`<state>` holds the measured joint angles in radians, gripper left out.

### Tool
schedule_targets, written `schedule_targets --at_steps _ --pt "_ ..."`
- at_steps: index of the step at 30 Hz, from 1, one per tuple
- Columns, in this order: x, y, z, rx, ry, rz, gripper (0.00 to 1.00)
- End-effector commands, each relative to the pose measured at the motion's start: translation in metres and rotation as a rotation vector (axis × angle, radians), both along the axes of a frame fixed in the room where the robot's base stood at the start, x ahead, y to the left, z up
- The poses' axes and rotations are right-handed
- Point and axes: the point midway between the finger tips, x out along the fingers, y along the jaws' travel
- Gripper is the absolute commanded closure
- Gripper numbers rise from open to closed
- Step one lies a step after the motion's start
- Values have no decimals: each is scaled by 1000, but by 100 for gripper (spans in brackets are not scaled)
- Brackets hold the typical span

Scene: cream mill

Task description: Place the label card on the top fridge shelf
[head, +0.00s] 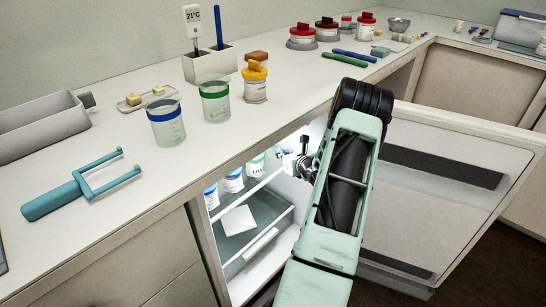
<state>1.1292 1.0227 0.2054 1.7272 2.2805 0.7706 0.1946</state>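The small fridge (208,226) under the counter stands open. Its top shelf (256,187) holds several white tubs with blue or green bands, such as the blue-banded tub (233,181). A flat white square (238,220), possibly the label card, lies lower down on the greenish surface below the top shelf. My arm reaches down across the fridge opening from the right. My gripper (297,162) is at the right of the opening, near the top shelf's height. It is small and partly hidden by my arm, so its fingers and any held thing are unclear.
The open fridge door (455,180) stands to the right of my arm. The counter edge overhangs the fridge. On the counter are a teal two-pronged tool (80,188), a blue-rimmed beaker (166,123), a green-rimmed beaker (214,101) and a yellow-lidded jar (255,84).

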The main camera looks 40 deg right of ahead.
Motion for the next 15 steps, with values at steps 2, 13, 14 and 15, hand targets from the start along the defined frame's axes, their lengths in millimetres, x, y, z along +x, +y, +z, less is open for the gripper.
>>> schedule_targets --at_steps 2,13,14,15 --pt "19 -5 -3 -2 -2 3 100" --pt "51 -16 -1 0 0 2 100" --pt "55 -16 -1 0 -1 2 100" --pt "52 -16 -13 3 2 0 100"
